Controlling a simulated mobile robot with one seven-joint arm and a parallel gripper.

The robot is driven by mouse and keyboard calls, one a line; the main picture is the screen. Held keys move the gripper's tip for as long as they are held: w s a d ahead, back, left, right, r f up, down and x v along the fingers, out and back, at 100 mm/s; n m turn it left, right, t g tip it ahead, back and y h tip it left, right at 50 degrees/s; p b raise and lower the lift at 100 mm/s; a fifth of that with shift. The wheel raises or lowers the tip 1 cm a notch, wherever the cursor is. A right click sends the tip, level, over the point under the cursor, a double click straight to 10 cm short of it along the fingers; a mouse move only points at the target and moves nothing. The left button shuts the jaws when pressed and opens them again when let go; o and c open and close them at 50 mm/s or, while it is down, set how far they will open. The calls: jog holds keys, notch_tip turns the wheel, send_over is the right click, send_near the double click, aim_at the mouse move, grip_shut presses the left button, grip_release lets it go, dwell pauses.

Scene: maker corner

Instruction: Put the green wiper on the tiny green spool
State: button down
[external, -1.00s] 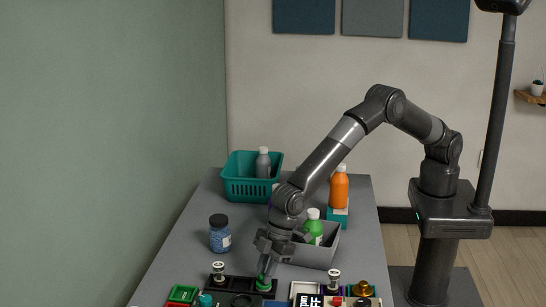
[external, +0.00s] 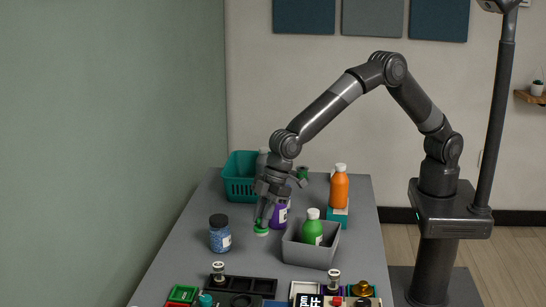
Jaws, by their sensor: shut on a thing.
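My gripper (external: 265,218) is shut on the green wiper (external: 262,228), a small piece with a green top and a pale underside. It hangs below the fingers, left of the grey bin; I cannot tell its exact height over the table. A small dark green spool-shaped thing (external: 303,172) shows at the back of the table, just right of my wrist; it looks like the tiny green spool. My wrist is close beside it in the picture, but the wiper is well in front and to the left of it.
A grey bin (external: 310,254) holds a green bottle (external: 312,229). A purple bottle (external: 280,215) stands behind my gripper. A teal basket (external: 238,186), a blue jar (external: 219,236) and a black tray (external: 240,285) are around.

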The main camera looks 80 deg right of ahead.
jog(key=w+d+r+m+t+h, duration=0.2)
jog(key=d+m, duration=0.7)
jog(key=d, duration=3.1)
jog(key=s+d+r+m+g+h, duration=0.1)
jog(key=s+d+m, duration=0.2)
jog(key=s+d, duration=0.45)
jog(key=s+d+r+m+h, duration=0.1)
jog(key=s+d+m+h, duration=0.3)
jog(key=d, duration=0.7)
jog(key=s+d+m+g+y, duration=0.1)
jog(key=s+d+m, duration=0.1)
jog(key=s+d, duration=0.6)
send_over(300, 167)
jog(key=s+a, duration=0.1)
jog(key=f, duration=0.6)
jog(key=shift+s+a+f, duration=0.15)
jog(key=shift+s, duration=0.05)
jog(key=shift+f, duration=2)
